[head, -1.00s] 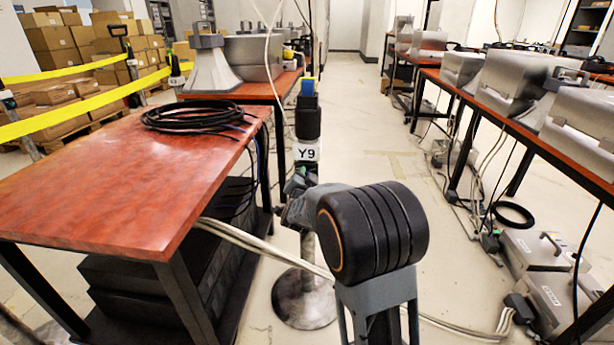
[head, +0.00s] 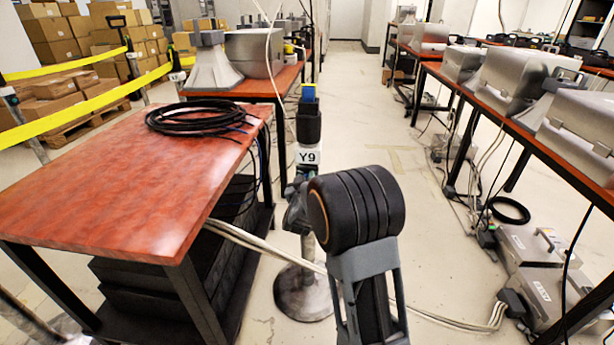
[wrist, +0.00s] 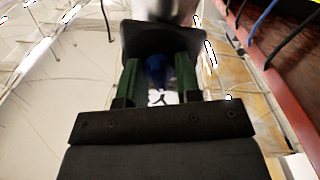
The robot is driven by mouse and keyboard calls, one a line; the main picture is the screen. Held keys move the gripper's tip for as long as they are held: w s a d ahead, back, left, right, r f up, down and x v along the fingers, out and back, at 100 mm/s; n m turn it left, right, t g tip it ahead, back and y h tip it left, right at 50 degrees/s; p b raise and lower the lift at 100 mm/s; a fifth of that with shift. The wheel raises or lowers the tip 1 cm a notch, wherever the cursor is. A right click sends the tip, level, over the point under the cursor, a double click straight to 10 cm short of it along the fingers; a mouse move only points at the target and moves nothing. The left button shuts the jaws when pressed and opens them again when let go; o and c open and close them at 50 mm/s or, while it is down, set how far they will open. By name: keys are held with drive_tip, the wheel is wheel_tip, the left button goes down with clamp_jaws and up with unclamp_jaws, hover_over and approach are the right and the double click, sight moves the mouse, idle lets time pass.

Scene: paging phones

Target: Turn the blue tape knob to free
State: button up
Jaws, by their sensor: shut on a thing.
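The blue knob (wrist: 157,68) shows in the wrist view, between the two green fingers of my gripper (wrist: 159,85). The fingers are shut on its sides, below a black post head. The post (head: 307,126) stands upright in the head view, with a white Y9 label (head: 307,157) and a blue and yellow part at its top. In the head view my gripper is at the post just below the label, largely hidden by my arm. The knob is hidden there, and its setting cannot be read.
A red-brown table (head: 130,185) with a coil of black cable (head: 195,117) stands left of the post. Pale cables (head: 262,246) run along the floor by the post's round base (head: 303,295). Grey cases (head: 545,270) lie at right. The aisle floor beyond is clear.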

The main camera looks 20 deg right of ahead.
drive_tip(key=n+p, duration=0.2)
drive_tip(key=n, duration=0.3)
drive_tip(key=shift+f, duration=0.1)
idle(0.6)
drive_tip(key=o, duration=0.6)
drive_tip(key=shift+c, duration=0.2)
drive_tip(key=p+v, duration=0.2)
drive_tip(key=v, duration=1.2)
drive_tip(key=shift+p, duration=0.4)
